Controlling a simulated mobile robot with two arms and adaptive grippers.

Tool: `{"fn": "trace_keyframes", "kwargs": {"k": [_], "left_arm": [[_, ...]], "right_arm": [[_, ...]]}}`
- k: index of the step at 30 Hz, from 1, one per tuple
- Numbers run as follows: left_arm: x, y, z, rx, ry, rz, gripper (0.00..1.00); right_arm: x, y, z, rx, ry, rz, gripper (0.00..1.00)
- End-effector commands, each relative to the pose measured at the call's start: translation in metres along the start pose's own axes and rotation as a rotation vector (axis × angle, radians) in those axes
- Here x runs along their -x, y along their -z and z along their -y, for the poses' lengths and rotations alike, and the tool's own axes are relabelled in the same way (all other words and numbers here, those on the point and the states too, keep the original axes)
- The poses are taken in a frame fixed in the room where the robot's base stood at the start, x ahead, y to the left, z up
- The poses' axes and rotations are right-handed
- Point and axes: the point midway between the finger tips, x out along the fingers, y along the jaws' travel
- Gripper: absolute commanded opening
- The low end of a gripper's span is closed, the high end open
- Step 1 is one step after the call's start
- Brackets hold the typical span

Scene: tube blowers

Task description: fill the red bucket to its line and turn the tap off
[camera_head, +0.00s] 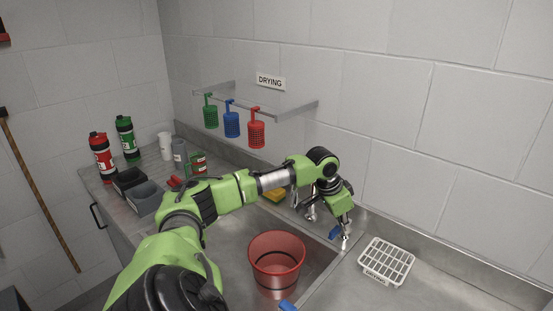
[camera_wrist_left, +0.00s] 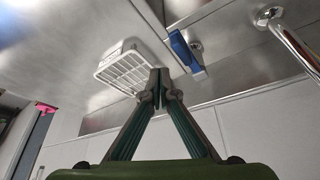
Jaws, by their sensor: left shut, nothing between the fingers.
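The red bucket (camera_head: 277,262) stands upright in the sink basin. No water stream is visible. My right gripper is out of view.
A white wire rack (camera_head: 386,262) sits on the counter right of my left gripper. A yellow sponge (camera_head: 274,195) lies behind my arm. Green, blue and red baskets hang from the drying rail (camera_head: 285,110). Bottles and grey bins (camera_head: 145,198) stand at the left. A blue object (camera_head: 288,305) shows at the bottom edge.

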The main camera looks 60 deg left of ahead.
Motion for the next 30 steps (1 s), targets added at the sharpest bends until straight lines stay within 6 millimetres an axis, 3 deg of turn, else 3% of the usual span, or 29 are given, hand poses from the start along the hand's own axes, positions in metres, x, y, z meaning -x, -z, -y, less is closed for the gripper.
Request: {"fn": "trace_keyframes", "kwargs": {"k": [30], "left_arm": [[-0.028, -0.012, 0.0, 0.001, 0.0, 0.0, 0.0]], "right_arm": [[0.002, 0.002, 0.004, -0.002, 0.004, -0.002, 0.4]]}}
